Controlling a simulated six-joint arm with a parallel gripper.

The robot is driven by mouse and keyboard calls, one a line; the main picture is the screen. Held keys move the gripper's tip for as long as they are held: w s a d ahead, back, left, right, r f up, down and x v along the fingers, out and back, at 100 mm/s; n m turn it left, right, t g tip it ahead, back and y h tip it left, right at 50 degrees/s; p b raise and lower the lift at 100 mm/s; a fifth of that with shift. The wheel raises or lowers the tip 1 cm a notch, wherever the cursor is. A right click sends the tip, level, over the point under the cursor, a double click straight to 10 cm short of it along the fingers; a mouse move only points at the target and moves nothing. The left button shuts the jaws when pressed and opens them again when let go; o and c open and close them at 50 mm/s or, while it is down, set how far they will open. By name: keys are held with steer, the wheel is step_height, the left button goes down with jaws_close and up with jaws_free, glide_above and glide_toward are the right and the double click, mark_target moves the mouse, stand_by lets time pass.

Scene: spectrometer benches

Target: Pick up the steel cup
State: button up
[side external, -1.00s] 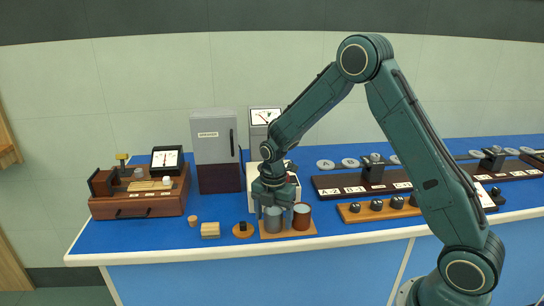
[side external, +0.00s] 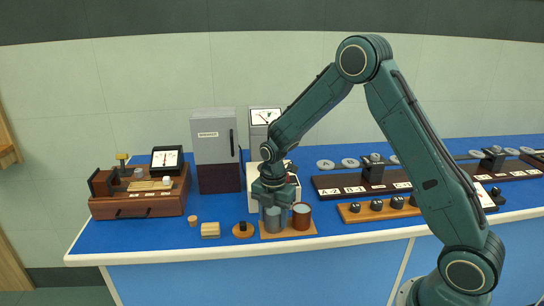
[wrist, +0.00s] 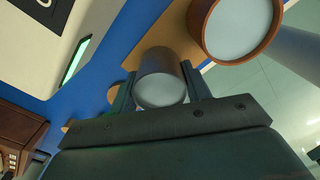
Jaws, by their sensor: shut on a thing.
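The steel cup (side external: 274,222) is a grey metal cylinder standing upright at the left of a small tan board (side external: 270,235) near the bench's front edge. In the wrist view the steel cup (wrist: 160,80) lies between the two fingers. My gripper (side external: 272,208) points down from above and is shut on the cup's sides; it also shows in the wrist view (wrist: 160,92). Its fingers cover part of the cup in the side view. I cannot tell any gap between the cup's base and the board.
A red-brown cup (side external: 301,217) stands close to the right on the same board. A round orange base with a black knob (side external: 243,231) and a wooden block (side external: 210,230) lie to the left. A white instrument (side external: 256,193) is behind. The blue bench (side external: 150,240) is clear at front left.

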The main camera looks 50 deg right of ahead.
mark_target(273, 210)
steer(key=shift+r, duration=0.15)
step_height(273, 210, up, 20)
stand_by(0.7)
steer(key=shift+w, duration=0.1)
stand_by(0.4)
